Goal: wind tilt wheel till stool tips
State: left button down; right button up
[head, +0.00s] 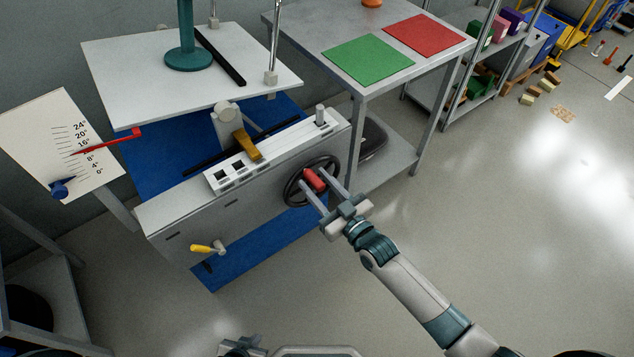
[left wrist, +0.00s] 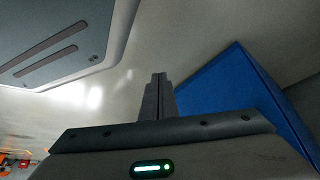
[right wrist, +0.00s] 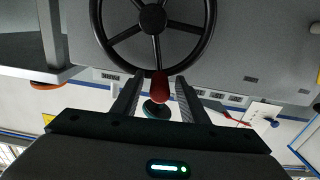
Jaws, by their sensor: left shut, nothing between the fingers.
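The black tilt wheel (head: 292,190) is on the front of the grey bench, with a red knob (head: 314,180) on it. My right gripper (head: 317,184) is at the wheel, its fingers open on either side of the knob. In the right wrist view the knob (right wrist: 158,85) sits between the fingers with gaps at both sides. The stool's teal base and post (head: 187,57) stand on a tilted white plate (head: 130,75); its top is out of view. A red pointer (head: 112,140) lies across the gauge (head: 40,125), around the middle of its scale. My left gripper (left wrist: 157,95) is shut and empty, low at the front.
A yellow-handled crank (head: 205,248) is on the bench front, left of the wheel. A blue knob (head: 62,188) is on the gauge. A side table holds green (head: 368,60) and red (head: 424,35) mats.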

grip_shut()
jog(key=shift+w+d+r+m, duration=0.2)
jog(key=shift+w+d+m, duration=0.3)
jog(key=shift+m, duration=0.4)
jog(key=shift+d+m, duration=0.2)
jog(key=shift+m, duration=0.1)
pick_arm(q)
jog(key=shift+w+r, duration=0.15)
jog(key=shift+w, duration=0.4)
